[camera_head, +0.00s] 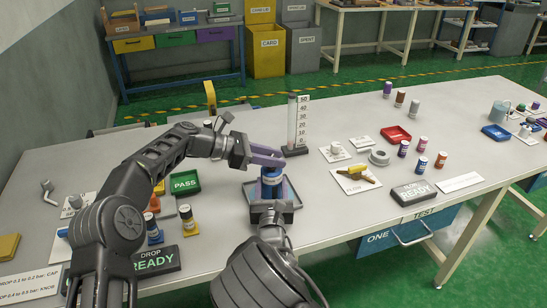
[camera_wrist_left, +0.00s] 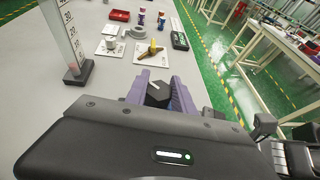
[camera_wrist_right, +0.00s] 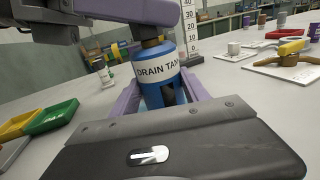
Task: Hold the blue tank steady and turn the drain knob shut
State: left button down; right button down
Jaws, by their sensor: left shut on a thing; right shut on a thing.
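The blue tank (camera_wrist_right: 150,66), labelled "DRAIN TANK", stands upright in a grey tray (camera_head: 290,211); its blue top also shows in the head view (camera_head: 271,178). My right gripper (camera_wrist_right: 165,98) is shut on the tank from the near side, one purple finger on each side of its body. A black knob (camera_wrist_left: 157,93) with a white mark sits above the tank. The knob is mostly hidden by the fingers in the head view.
A measuring column with a scale (camera_head: 298,122) stands close behind the tank. A green PASS tray (camera_head: 186,183) and small bottles (camera_head: 188,220) are to the left.

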pick_arm(q)
jog(key=shift+m+g, duration=0.5)
jog(key=c, duration=1.1)
grip_release()
jog(key=shift+o, duration=0.2)
jog(key=shift+a, duration=0.15)
jog(key=v, duration=0.7)
jog(key=shift+s+a+r, duration=0.1)
jog(key=shift+a, duration=0.05)
